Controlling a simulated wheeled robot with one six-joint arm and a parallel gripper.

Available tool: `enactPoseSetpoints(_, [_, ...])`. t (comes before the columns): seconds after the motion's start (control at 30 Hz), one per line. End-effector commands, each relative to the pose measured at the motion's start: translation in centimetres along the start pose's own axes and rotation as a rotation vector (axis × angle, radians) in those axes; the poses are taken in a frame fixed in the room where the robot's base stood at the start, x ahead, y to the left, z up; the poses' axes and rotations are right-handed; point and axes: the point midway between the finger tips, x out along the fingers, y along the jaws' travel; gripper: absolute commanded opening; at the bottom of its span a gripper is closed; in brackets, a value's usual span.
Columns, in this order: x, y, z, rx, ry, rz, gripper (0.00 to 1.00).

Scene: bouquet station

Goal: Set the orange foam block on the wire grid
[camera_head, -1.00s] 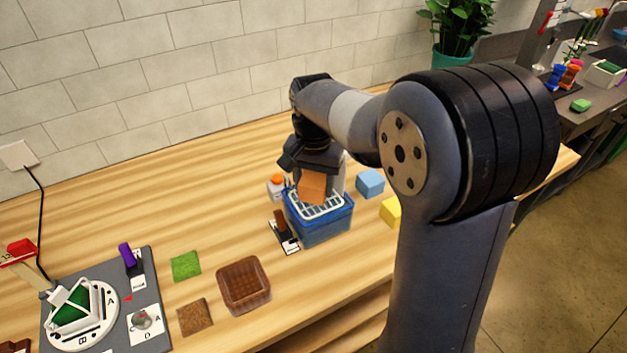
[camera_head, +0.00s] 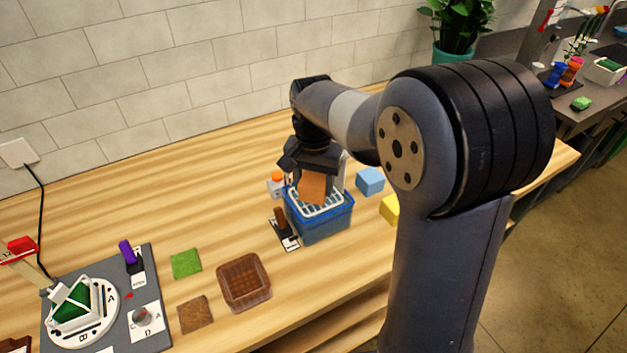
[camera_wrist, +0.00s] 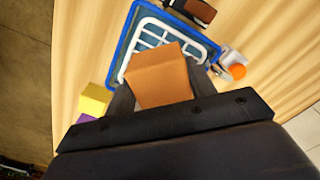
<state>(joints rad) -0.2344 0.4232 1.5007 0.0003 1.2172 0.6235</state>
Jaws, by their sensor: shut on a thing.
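The orange foam block (camera_head: 314,188) is held in my gripper (camera_head: 313,181), which points down. In the wrist view the block (camera_wrist: 159,76) sits between the two dark fingers of my gripper (camera_wrist: 155,88). The white wire grid (camera_head: 322,208) lies across the top of a blue bin (camera_head: 325,226). The block is over the grid and hides part of it. In the wrist view the grid (camera_wrist: 148,38) shows beyond the block, inside the bin's blue rim (camera_wrist: 128,30). I cannot tell whether the block touches the grid.
A white bottle with an orange cap (camera_head: 276,184) stands close behind the bin. A brown-handled lever on a plate (camera_head: 284,234) is at its left. A blue block (camera_head: 370,181) and yellow block (camera_head: 390,209) lie right. A brown tray (camera_head: 244,281) is front left.

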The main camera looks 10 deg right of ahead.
Motion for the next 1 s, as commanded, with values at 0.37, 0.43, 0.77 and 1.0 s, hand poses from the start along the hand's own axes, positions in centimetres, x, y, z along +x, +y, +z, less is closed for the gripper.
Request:
enactPoseSetpoints(0.37, [0.00,0.00,0.00,0.000,0.000,0.000,0.63])
enactPoseSetpoints(0.43, [0.00,0.00,0.00,0.000,0.000,0.000,0.68])
enactPoseSetpoints(0.77, [0.00,0.00,0.00,0.000,0.000,0.000,0.82])
enactPoseSetpoints(1.0, [-0.01,-0.05,-0.01,0.000,0.001,-0.002,0.96])
